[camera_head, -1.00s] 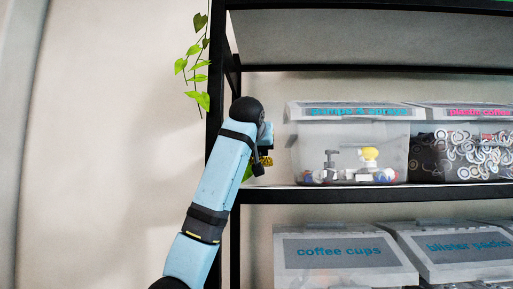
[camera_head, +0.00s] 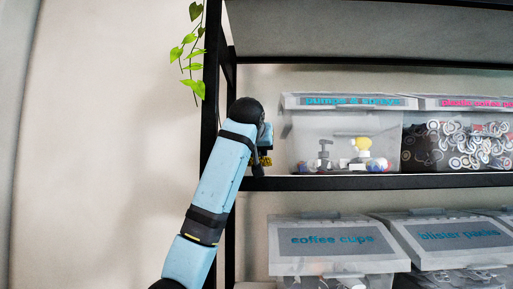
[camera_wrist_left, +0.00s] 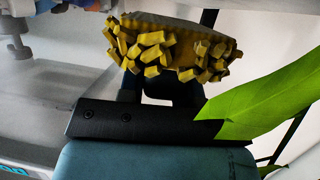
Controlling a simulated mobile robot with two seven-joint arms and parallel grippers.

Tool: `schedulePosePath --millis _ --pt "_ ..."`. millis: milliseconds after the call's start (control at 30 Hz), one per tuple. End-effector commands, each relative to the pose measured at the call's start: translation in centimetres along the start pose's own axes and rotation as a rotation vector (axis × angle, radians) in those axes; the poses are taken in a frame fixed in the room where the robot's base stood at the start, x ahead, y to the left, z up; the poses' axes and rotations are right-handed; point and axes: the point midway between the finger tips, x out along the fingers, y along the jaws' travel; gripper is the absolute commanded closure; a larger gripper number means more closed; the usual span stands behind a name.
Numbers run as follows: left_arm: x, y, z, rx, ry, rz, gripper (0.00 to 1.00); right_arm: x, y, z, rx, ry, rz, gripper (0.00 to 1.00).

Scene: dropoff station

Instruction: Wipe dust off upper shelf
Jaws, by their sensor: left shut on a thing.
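My left gripper (camera_head: 264,152) is at the left end of the black shelf rack, beside its front post and level with the shelf that carries the pumps box. It is shut on a yellow fringed duster (camera_wrist_left: 175,50), which fills the top middle of the left wrist view. In the head view only a small bit of the duster (camera_head: 265,161) shows beside the wrist. The shelf board (camera_head: 380,182) runs right from the post. No separate dust can be made out on it. My right gripper is not in view.
A clear pumps box (camera_head: 345,140) and a box of ring-shaped parts (camera_head: 460,140) stand right of the gripper. Coffee cups (camera_head: 340,245) and blister packs (camera_head: 450,240) boxes are below. A leafy vine (camera_head: 193,55) hangs by the post; a green leaf (camera_wrist_left: 265,95) is near the wrist.

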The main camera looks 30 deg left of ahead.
Motion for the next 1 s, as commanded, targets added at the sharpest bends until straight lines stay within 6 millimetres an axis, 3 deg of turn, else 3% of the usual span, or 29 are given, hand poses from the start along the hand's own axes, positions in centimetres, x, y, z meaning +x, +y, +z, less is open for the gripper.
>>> schedulePosePath --millis 467,1000 --pt "1.9 -0.1 -0.1 0.003 -0.008 -0.003 0.87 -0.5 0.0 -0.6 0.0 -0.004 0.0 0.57" --pt "-1.0 0.3 0.9 0.005 -0.008 -0.002 0.87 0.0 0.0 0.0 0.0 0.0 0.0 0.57"
